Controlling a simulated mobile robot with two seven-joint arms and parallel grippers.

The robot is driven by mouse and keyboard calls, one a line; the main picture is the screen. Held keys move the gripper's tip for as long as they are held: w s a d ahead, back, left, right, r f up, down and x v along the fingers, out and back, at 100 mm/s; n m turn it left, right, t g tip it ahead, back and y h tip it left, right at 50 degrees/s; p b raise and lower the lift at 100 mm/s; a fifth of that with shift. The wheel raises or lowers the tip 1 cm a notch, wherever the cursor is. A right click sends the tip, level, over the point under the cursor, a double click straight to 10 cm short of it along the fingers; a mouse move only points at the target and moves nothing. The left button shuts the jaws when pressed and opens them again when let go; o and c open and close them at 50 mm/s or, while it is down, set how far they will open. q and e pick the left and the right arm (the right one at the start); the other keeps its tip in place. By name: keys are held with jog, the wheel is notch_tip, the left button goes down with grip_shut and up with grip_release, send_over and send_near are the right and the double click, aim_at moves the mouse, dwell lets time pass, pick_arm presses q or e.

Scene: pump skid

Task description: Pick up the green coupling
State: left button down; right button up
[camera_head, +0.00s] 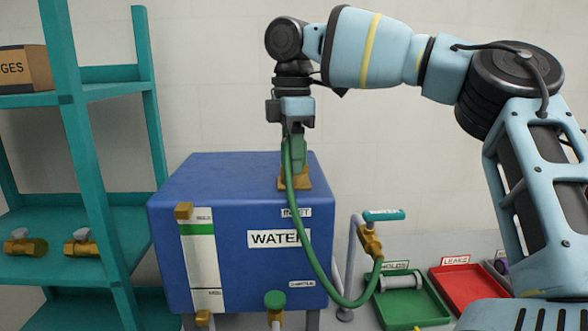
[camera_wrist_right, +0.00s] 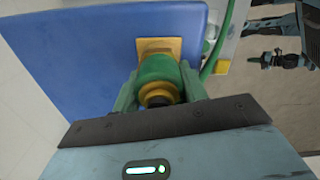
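The green coupling (camera_wrist_right: 160,77) stands on the brass inlet fitting (camera_wrist_right: 158,47) on top of the blue water tank. In the head view it is mostly hidden by my right gripper (camera_head: 297,140), which points straight down over it. In the right wrist view, the two fingers of my right gripper (camera_wrist_right: 160,85) lie along both sides of the coupling, with no clear gap. A green hose (camera_head: 306,240) hangs from the coupling area down to a brass valve (camera_head: 370,241) with a green handle.
The blue tank (camera_head: 192,262) carries a WATER label. A green tray (camera_head: 408,306) and a red tray (camera_head: 467,288) lie at the lower right. A teal shelf (camera_head: 84,140) at the left holds brass valves and a cardboard box (camera_head: 25,69).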

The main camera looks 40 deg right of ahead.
jog(key=c, duration=0.4)
jog(key=shift+r+b, duration=0.35)
jog(key=shift+r, duration=1.25)
jog(key=shift+s+a+r, duration=0.15)
jog(key=shift+a+r, duration=0.05)
pick_arm(q)
jog(key=shift+s+d+f+g+b, duration=0.15)
jog(key=shift+s+f+b, duration=0.1)
jog(key=shift+s+f, duration=0.25)
jog(key=shift+s+a+f+g+b, duration=0.15)
jog(key=shift+s+f+b, duration=0.1)
jog(key=shift+f, duration=0.35)
pick_arm(e)
jog(key=s+a+r, duration=0.1)
jog(key=s+a, duration=0.9)
jog(key=s, duration=0.1)
jog(key=shift+s+a+r, duration=0.15)
jog(key=shift+a+r, duration=0.05)
jog(key=shift+a, duration=0.15)
pick_arm(q)
jog(key=shift+d, duration=0.1)
